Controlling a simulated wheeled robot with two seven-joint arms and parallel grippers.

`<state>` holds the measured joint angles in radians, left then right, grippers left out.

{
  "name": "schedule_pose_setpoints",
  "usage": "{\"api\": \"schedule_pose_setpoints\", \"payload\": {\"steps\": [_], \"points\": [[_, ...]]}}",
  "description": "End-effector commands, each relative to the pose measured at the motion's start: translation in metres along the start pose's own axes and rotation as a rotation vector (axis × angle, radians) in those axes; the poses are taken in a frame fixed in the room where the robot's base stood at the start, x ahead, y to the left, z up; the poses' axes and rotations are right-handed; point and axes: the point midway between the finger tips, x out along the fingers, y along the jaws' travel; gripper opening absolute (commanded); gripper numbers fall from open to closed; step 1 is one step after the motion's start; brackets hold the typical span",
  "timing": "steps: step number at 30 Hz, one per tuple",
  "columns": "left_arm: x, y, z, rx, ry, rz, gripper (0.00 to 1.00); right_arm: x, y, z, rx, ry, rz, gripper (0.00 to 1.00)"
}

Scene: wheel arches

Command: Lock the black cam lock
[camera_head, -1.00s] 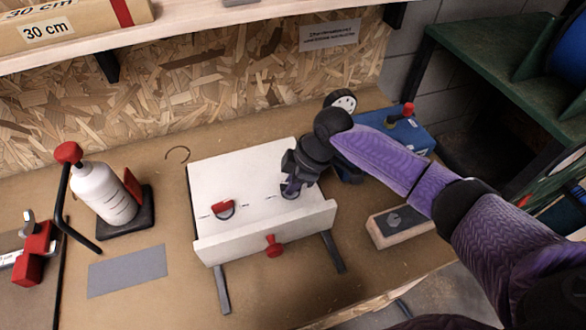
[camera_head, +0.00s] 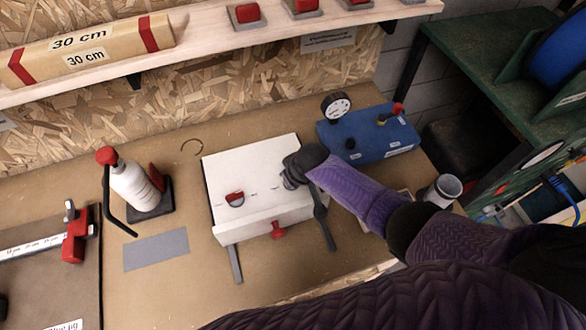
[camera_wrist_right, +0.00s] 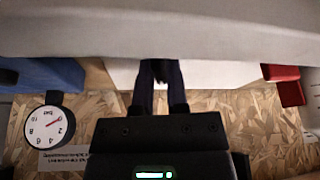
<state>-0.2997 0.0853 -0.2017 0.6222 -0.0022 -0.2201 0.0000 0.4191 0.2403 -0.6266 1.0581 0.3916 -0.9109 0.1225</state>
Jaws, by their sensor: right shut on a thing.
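A white box (camera_head: 233,166) stands on the workbench, with a red cam lock (camera_head: 235,199) on its top and a red knob (camera_head: 277,229) on its front. The red cam lock also seems to show at the right of the right wrist view (camera_wrist_right: 283,84). My right gripper (camera_head: 289,182) is low over the right part of the box top. In the right wrist view, my right gripper (camera_wrist_right: 160,88) is shut on a small dark piece (camera_wrist_right: 160,72), apparently the black cam lock. The fingers and wrist hide most of it, so its angle is unclear. My left gripper is out of view.
A blue unit (camera_head: 368,137) with a gauge (camera_head: 336,106) stands behind and right of the box. A white bottle (camera_head: 135,187) in a stand is at the left. A grey cup (camera_head: 442,189) is right of my forearm. A grey mat (camera_head: 156,250) lies front left.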

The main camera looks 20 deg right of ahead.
Motion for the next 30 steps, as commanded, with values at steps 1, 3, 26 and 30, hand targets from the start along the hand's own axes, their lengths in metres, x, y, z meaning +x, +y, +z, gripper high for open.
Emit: {"api": "schedule_pose_setpoints", "payload": {"steps": [1,3,26,30], "points": [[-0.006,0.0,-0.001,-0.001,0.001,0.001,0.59,-0.003,-0.002,-0.001,0.037,0.0,0.012,0.0],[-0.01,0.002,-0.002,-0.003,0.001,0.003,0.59,-0.003,-0.002,-0.002,0.099,0.0,0.038,0.0],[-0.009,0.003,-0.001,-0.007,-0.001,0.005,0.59,0.003,-0.004,-0.001,0.766,0.001,0.315,0.0],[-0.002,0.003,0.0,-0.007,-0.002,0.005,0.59,0.003,-0.004,-0.002,0.889,0.001,0.365,0.0]]}}
